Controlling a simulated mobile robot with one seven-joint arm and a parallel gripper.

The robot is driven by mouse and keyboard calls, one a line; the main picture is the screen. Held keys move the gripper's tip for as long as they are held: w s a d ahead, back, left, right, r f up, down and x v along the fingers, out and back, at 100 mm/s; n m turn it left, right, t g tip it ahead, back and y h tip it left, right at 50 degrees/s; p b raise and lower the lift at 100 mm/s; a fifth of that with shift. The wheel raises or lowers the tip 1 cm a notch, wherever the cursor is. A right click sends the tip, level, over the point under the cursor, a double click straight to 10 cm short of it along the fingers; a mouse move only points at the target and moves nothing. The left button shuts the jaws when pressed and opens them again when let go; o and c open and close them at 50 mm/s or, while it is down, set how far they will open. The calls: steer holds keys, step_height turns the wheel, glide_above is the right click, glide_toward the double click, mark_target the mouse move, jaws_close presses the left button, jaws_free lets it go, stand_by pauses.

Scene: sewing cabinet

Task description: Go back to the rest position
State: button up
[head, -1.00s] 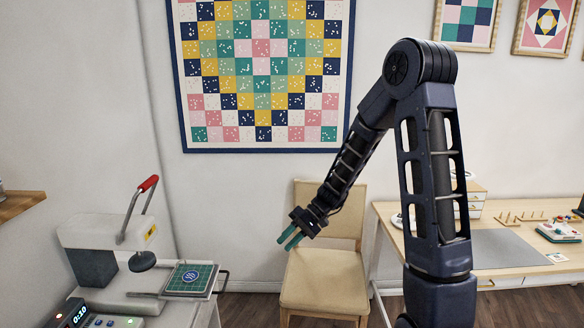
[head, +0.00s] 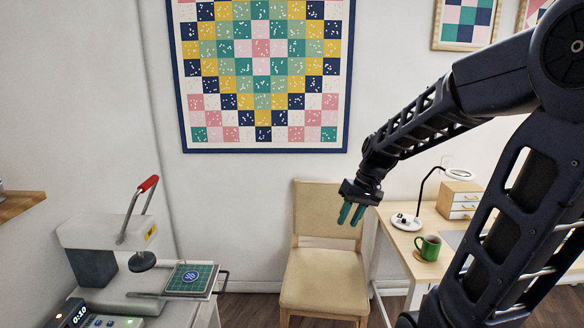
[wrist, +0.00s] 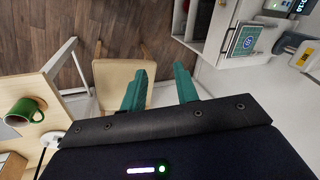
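My gripper (head: 351,213) hangs in the air in front of the beige chair (head: 325,280), near the right edge of its backrest, with its teal fingers pointing down. In the wrist view my gripper (wrist: 160,88) has its two fingers apart with nothing between them, and the chair (wrist: 112,72) shows beyond them. My arm reaches in from the right side of the head view.
At right, a wooden table (head: 402,245) holds a green mug (head: 428,247), a lamp and a small drawer box (head: 459,200). At left stands a press (head: 108,245) with a red-handled lever and a green patterned square (head: 190,278). A quilt (head: 262,142) hangs behind.

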steer(key=s+d+r+m+t+h, duration=0.1)
steer(key=s+d+r+t+h, duration=0.1)
steer(key=d, duration=0.4)
steer(key=s+d+r+m+t+h, duration=0.1)
steer(key=s+d+r+m+t, duration=0.1)
steer(key=s+d+r, duration=0.2)
steer(key=shift+s+d+r+t+h, duration=0.4)
steer(key=shift+s+d, duration=0.45)
steer(key=shift+s, duration=0.15)
stand_by(1.1)
